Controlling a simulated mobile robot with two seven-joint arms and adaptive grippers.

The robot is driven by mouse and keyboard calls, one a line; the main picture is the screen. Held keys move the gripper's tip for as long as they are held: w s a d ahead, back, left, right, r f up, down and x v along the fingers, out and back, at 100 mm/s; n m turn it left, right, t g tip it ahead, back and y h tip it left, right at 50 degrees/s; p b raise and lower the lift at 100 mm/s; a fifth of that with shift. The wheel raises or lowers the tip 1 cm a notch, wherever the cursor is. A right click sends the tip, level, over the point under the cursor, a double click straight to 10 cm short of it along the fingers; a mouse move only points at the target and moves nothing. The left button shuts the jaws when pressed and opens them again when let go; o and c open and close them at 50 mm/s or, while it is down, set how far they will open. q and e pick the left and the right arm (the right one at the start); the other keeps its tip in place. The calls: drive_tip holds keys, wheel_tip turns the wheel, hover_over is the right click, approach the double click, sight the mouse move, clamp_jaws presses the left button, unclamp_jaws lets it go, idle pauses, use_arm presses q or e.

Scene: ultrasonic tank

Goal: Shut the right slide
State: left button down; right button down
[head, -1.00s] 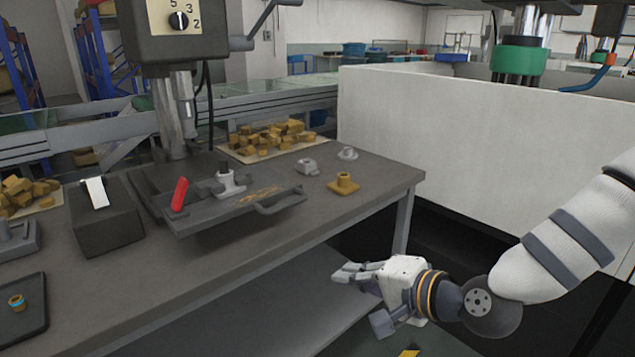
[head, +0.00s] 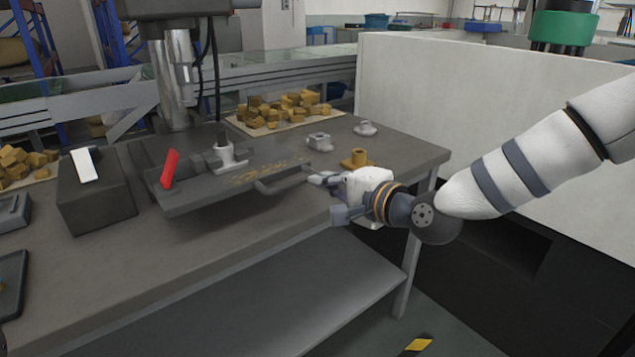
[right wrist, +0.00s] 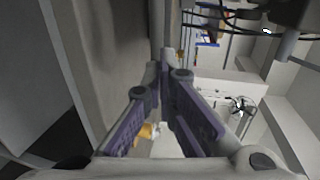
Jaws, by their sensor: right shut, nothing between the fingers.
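The slide (head: 205,194) is a dark flat plate under the drill press, sticking out towards the table's front edge. A bar handle (head: 284,182) is on its right front side. A grey clamp-like part (head: 224,158) and a red lever (head: 169,169) stand on it, with brass-coloured chips scattered beside them. My right gripper (head: 318,179) is shut and empty, its fingertips by the right end of the handle; I cannot tell if they touch. In the right wrist view the closed fingers (right wrist: 166,62) show, but I cannot make out the handle. My left gripper is not in view.
A brass part (head: 356,158) and two grey parts (head: 320,141) (head: 365,128) stand on the table behind my right gripper. A dark box with a white switch (head: 95,195) is left of the slide. A white wall (head: 480,105) rises at the right.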

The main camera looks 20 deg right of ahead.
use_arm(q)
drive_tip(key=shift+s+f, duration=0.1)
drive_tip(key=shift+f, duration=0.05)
use_arm(e)
drive_tip(key=shift+x, duration=0.95)
drive_tip(key=shift+r, duration=0.1)
drive_tip(key=shift+w, duration=0.1)
